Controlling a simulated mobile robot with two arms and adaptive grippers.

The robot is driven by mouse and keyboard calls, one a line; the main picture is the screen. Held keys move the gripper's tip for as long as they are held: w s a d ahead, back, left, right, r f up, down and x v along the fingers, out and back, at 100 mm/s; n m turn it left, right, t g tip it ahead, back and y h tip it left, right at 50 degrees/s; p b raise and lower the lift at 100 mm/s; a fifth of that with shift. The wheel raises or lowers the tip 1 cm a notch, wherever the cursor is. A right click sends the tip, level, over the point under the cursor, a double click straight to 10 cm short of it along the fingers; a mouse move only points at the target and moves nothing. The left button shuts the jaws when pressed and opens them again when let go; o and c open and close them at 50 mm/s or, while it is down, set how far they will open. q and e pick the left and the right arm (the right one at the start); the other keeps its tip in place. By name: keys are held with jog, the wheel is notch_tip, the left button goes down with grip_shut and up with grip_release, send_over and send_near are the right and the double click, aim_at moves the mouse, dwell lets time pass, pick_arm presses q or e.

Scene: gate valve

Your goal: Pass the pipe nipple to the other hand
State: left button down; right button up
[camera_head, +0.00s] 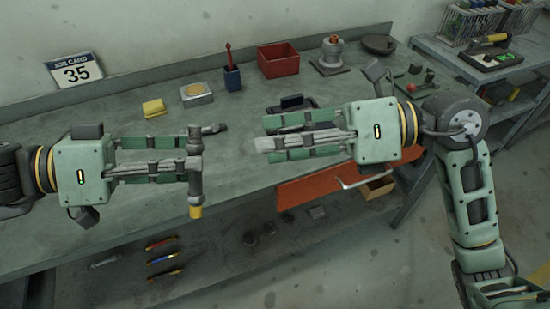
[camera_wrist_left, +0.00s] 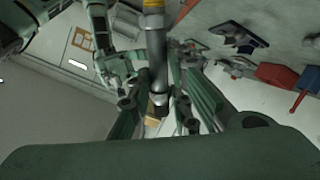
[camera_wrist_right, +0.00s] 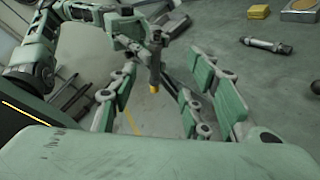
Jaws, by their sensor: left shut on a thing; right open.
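The pipe nipple (camera_head: 196,175) is a grey cylinder with a yellow end, crosswise at the tips of my left gripper (camera_head: 190,163). That gripper is shut on it. In the left wrist view the nipple (camera_wrist_left: 157,62) stands between the fingers, yellow end at the top. My right gripper (camera_head: 268,140) is open and points left towards the nipple, with a clear gap between them. In the right wrist view the nipple (camera_wrist_right: 155,68) shows beyond the open fingers, its yellow end down, partly hidden by my left gripper.
A grey rod-like fitting (camera_wrist_right: 266,45) lies on the workbench (camera_head: 120,115). Behind stand a yellow block (camera_head: 154,108), a metal tin (camera_head: 196,94), a blue holder (camera_head: 232,78), a red bin (camera_head: 278,61) and a valve-like part (camera_head: 331,55). An orange drawer front (camera_head: 320,182) is below my right gripper.

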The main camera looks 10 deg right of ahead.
aim_at(201, 178)
jog(key=shift+n+h, duration=0.6)
jog(key=shift+h, duration=0.1)
jog(key=a+f, duration=0.2)
jog(key=a, duration=0.2)
jog(key=a+f, duration=0.1)
jog(key=a, duration=0.3)
jog(key=s+a+f, duration=0.1)
jog(key=a+f, duration=0.1)
jog(key=a, duration=0.2)
jog(key=shift+s+a+f, duration=0.1)
jog(key=shift+a+f, duration=0.1)
jog(key=shift+f, duration=0.1)
jog(key=shift+c, duration=0.2)
grip_shut()
pick_arm(q)
jog(key=c, duration=1.5)
grip_release()
jog(key=shift+c, duration=0.2)
jog(key=shift+w, duration=0.1)
jog(key=shift+r, duration=0.1)
